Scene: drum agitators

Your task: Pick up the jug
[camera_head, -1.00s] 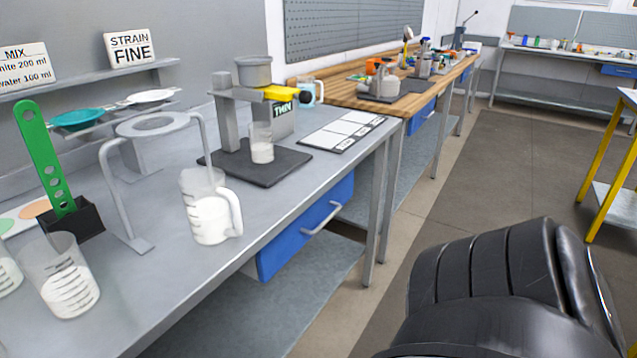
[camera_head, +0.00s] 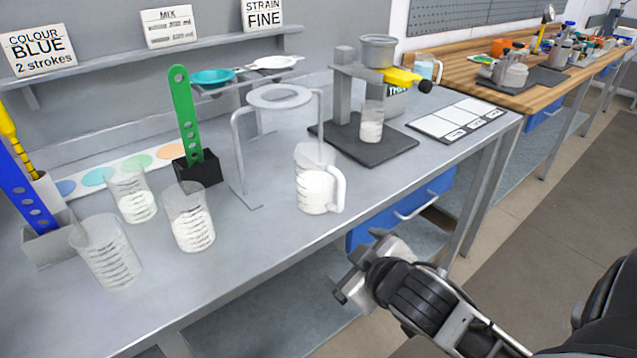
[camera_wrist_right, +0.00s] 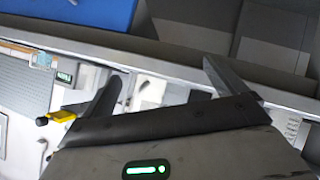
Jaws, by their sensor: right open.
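The jug (camera_head: 314,192) is clear with a white handle on its right side and white contents in its lower part. It stands upright on the grey bench, near the front edge, in front of a ring stand. My right gripper (camera_head: 352,272) is open and empty in the head view, below and to the right of the jug, apart from it and in front of the bench edge. In the right wrist view its two fingers (camera_wrist_right: 165,78) are spread with nothing held between them. My left gripper is not in view.
The ring stand (camera_head: 279,97) is behind the jug. Several beakers, including one (camera_head: 189,216), stand to its left, near a green perforated paddle (camera_head: 185,115). A dispenser with a small beaker (camera_head: 371,122) stands on a dark mat (camera_head: 390,150) to the right. A blue drawer (camera_head: 425,205) is below.

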